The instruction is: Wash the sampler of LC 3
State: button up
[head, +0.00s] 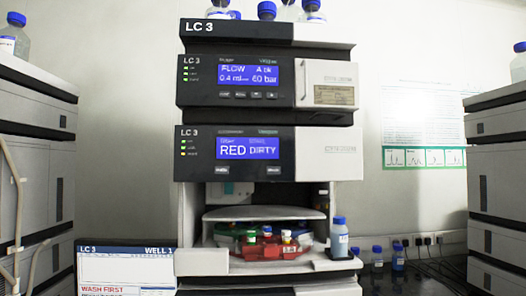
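The stack labelled LC 3 (224,33) stands in the middle of the head view. Its pump module (248,75) shows a blue screen reading FLOW, with a 0.4 ml flow and 60 bar. Below it, the sampler module (247,147) shows RED DIRTY on its blue screen, and its wash and other buttons sit under the screen. The sampler's bay is open and holds a red tray (268,252) with several small vials and a green part behind. A blue-capped bottle (339,238) stands at the bay's right front. My gripper is not in view.
A monitor (127,270) at lower left reads LC 3, WELL 1 and WASH FIRST. Other stacks stand at left (38,150) and right (497,180). Small blue-capped bottles (377,256) and cables lie on the dark bench at right. A chart sheet (424,130) hangs on the wall.

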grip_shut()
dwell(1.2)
